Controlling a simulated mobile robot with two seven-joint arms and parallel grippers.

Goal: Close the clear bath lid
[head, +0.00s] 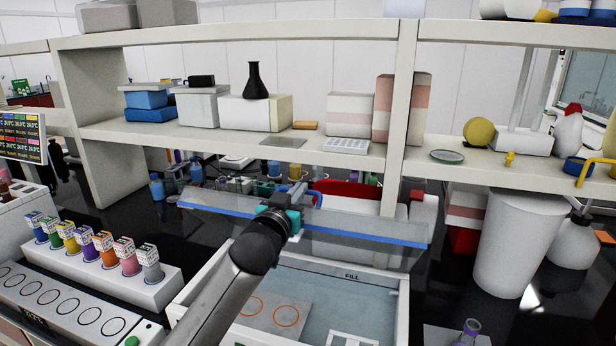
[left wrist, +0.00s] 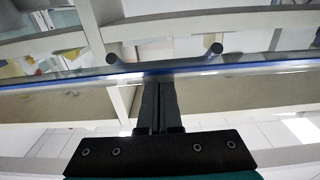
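The clear bath lid (head: 370,228) is a see-through panel with a blue edge, raised and tilted above the back of the white bath (head: 403,310). The bath's open top shows water and a plate with orange rings. My left gripper (head: 300,203) is at the middle of the lid. In the left wrist view, its dark fingers (left wrist: 158,90) lie together with nothing seen between them. Their tips meet the lid's blue edge (left wrist: 60,80) in the picture; I cannot tell whether they touch it. The lid's handle (left wrist: 165,62) shows just beyond the tips. My right gripper is not in view.
A rack of colour-capped bottles (head: 105,262) stands left of the bath. A white bin (head: 513,245) stands to the right. A shelf (head: 240,140) with boxes and a black flask (head: 255,82) runs behind. Small bottles (head: 270,188) crowd the counter behind the lid.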

